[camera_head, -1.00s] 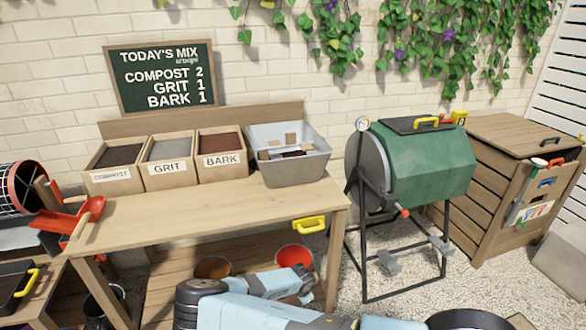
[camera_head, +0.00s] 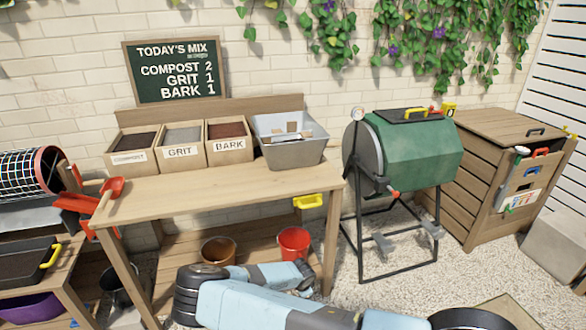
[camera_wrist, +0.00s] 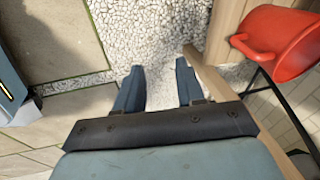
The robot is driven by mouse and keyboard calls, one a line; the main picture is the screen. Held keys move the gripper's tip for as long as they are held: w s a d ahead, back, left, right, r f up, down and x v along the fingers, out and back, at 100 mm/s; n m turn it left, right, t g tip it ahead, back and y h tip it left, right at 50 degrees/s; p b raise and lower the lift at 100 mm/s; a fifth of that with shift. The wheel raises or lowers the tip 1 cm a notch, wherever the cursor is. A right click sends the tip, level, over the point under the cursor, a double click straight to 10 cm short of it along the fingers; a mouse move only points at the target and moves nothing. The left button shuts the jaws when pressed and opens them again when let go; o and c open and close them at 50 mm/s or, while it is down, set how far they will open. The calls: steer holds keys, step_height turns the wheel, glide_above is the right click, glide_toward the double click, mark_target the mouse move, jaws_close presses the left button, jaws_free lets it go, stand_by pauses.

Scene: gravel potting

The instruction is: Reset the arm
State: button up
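My arm is folded low in front of the potting bench (camera_head: 200,190) in the head view, with its blue links across the bottom of the picture. My gripper (camera_wrist: 158,68) shows in the wrist view with its two dark fingers apart and nothing between them. It points down over pale gravel (camera_wrist: 155,30), next to stone paving slabs (camera_wrist: 50,40). A red container (camera_wrist: 280,40) with a handle is to the right of the fingers, clear of them. In the head view the gripper end lies near the red bucket (camera_head: 293,243), and its fingers are hard to make out.
Bins of compost (camera_head: 131,152), grit (camera_head: 180,149) and bark (camera_head: 228,142) stand on the bench beside a grey tub (camera_head: 292,153). A green tumbler (camera_head: 415,150) on a black stand and a wooden box (camera_head: 470,170) are to the right. Open gravel lies in front of the tumbler.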

steer(key=w+r+m+t, duration=0.2)
steer(key=w+r+m, duration=0.3)
steer(key=r+m, duration=0.55)
steer(key=w+r+m+t, duration=0.1)
steer(key=w+r+m, duration=0.5)
steer(key=r, duration=0.7)
steer(key=s+d+r+m, duration=0.2)
steer(key=d+r+m, duration=0.3)
steer(key=r+m, duration=0.6)
steer(key=s+d+r+m, duration=0.2)
steer(key=d+r+m, duration=0.4)
steer(key=r, duration=0.8)
steer(key=s+d+r+m, duration=0.4)
steer(key=s+r+m, duration=0.35)
steer(key=r, duration=0.35)
steer(key=s+d+r+m, duration=0.4)
steer(key=s+r+m, duration=0.3)
steer(key=s+r, duration=0.25)
steer(key=s+r+m, duration=0.4)
steer(key=s+m, duration=0.1)
steer(key=s, duration=0.5)
steer(key=s+r+m, duration=0.4)
steer(key=s+m, duration=0.1)
steer(key=s, duration=0.5)
steer(key=shift+s+d+m+y, duration=0.25)
steer(key=shift+m+y, duration=0.05)
